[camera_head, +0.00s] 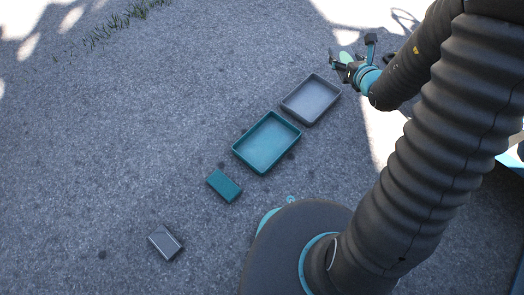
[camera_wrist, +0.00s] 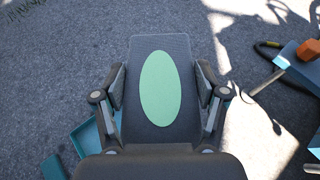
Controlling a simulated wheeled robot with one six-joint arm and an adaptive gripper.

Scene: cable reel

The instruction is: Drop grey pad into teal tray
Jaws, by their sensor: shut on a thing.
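The grey pad (camera_wrist: 136,60) is a flat grey rectangle with a light green oval on its face. It fills the space between the fingers of my gripper (camera_wrist: 160,82), which is shut on its left and right sides. In the head view my gripper (camera_head: 352,68) is at the upper right, above and beyond the trays, and the pad's green oval shows there. The teal tray (camera_head: 240,157) lies on the ground in the middle of the head view and looks empty. In the wrist view the teal tray (camera_wrist: 84,135) shows at the lower left, partly hidden behind the gripper and pad.
A grey tray (camera_head: 286,107) lies just up and right of the teal tray and looks empty. A teal block (camera_head: 224,186) and a dark grey block (camera_head: 165,242) lie nearer on the asphalt.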

